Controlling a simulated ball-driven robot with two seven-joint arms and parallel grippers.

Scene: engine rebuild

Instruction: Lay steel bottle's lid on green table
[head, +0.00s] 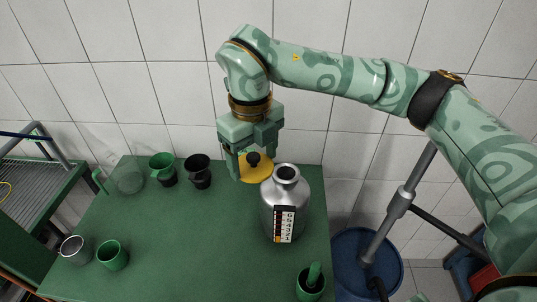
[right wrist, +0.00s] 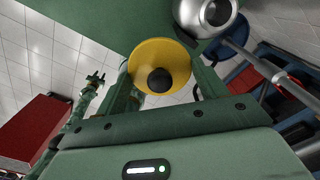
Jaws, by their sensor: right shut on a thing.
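The steel bottle (head: 291,211) stands upright near the right side of the green table (head: 185,235), its mouth open and uncovered. My right gripper (head: 251,170) points down just behind and left of the bottle's mouth. It is shut on the lid (head: 262,172), a yellow disc with a black knob (head: 253,158). In the right wrist view the lid (right wrist: 144,67) sits between the fingers, apart from the bottle (right wrist: 210,12). The lid's height above the table is hard to tell. My left gripper is not seen in the head view.
A glass jug (head: 128,178), a green cup (head: 161,165) and a dark cup (head: 199,172) stand at the back left. A metal mug (head: 74,250) and green mug (head: 112,256) are front left; a green mortar (head: 310,285) is front right. The table's middle is clear.

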